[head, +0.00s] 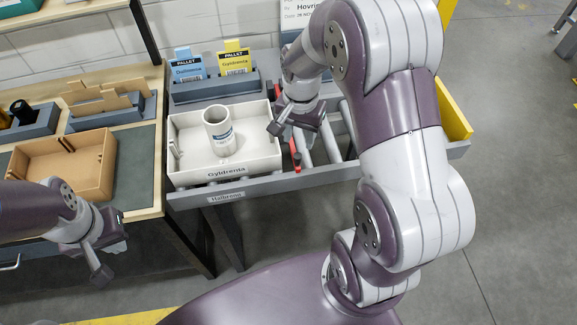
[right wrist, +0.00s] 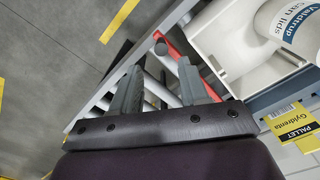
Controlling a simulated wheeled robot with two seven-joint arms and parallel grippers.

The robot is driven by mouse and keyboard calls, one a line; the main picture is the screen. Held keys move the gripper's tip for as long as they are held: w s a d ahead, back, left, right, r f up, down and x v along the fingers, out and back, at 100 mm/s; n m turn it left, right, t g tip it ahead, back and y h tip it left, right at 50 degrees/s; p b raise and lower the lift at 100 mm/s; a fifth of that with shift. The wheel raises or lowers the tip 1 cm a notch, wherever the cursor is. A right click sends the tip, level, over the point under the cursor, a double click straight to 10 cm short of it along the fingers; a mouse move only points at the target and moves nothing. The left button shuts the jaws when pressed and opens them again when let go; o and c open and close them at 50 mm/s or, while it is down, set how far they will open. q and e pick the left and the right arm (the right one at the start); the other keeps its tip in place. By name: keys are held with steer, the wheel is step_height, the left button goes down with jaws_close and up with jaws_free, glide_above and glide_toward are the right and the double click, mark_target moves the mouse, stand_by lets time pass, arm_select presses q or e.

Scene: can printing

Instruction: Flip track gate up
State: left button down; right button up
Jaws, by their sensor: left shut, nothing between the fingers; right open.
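The track gate shows as a red bar (head: 295,156) beside the right side of the white tray, at the roller track. A second bit of red shows farther back, and my right gripper hides what lies between. In the right wrist view the red bar (right wrist: 183,48) lies just beyond the fingertips, with a grey round end beside it. My right gripper (head: 287,128) is open above the track; its fingers (right wrist: 158,75) show apart with nothing held. I cannot tell whether it touches the bar. My left gripper (head: 108,255) is shut and empty near the wooden bench.
A white Gyldrenta tray (head: 195,175) holding an upright white can-lid tube (head: 219,135) stands left of the gate. Bare rollers (head: 330,140) lie to the right. Pallet cards (head: 235,62) stand behind. A brown tray (head: 62,172) sits on the bench.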

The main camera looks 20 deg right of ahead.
mark_target(297, 153)
step_height(297, 153, down, 9)
steer(key=shift+a+r+p, duration=0.15)
steer(key=shift+p, duration=0.3)
steer(key=shift+w+d+f, duration=0.2)
steer(key=shift+f, duration=0.25)
steer(key=shift+s+a+r, duration=0.1)
steer(key=shift+a+r, duration=0.05)
steer(key=shift+r, duration=0.05)
jaws_close()
